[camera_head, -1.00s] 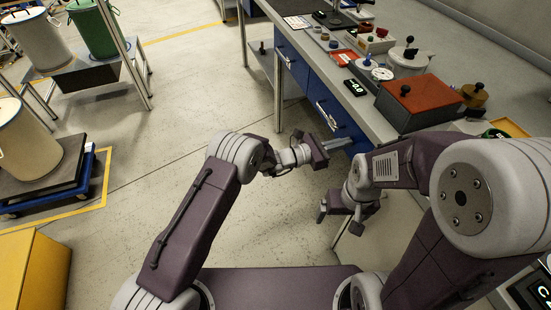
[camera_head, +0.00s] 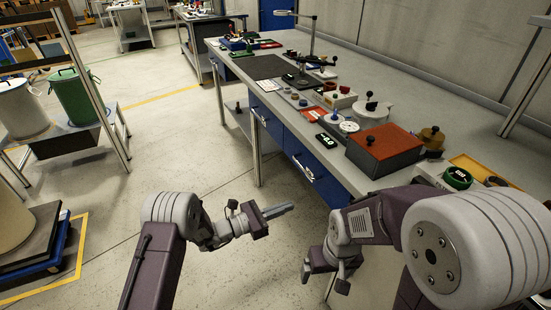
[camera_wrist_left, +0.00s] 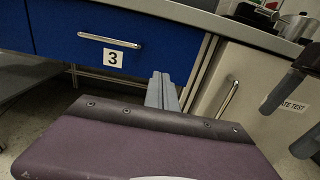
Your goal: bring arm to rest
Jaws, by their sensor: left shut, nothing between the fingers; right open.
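My left gripper (camera_head: 280,210) is in the middle of the head view, over the floor in front of the workbench. Its fingers are together with nothing between them. In the left wrist view the closed fingers (camera_wrist_left: 162,92) point toward the bench front, below a blue drawer (camera_wrist_left: 110,35) marked 3. My right gripper (camera_head: 325,278) is lower and to the right, beside the bench front. It is open and empty, and its fingers point downward. Part of it also shows at the right edge of the left wrist view.
The workbench (camera_head: 235,72) runs along the right, carrying a red-topped box (camera_head: 385,148), a white pot (camera_head: 374,113) and small parts. A drum stand with a green drum (camera_head: 75,97) is at the left. The floor between (camera_head: 180,140) is clear.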

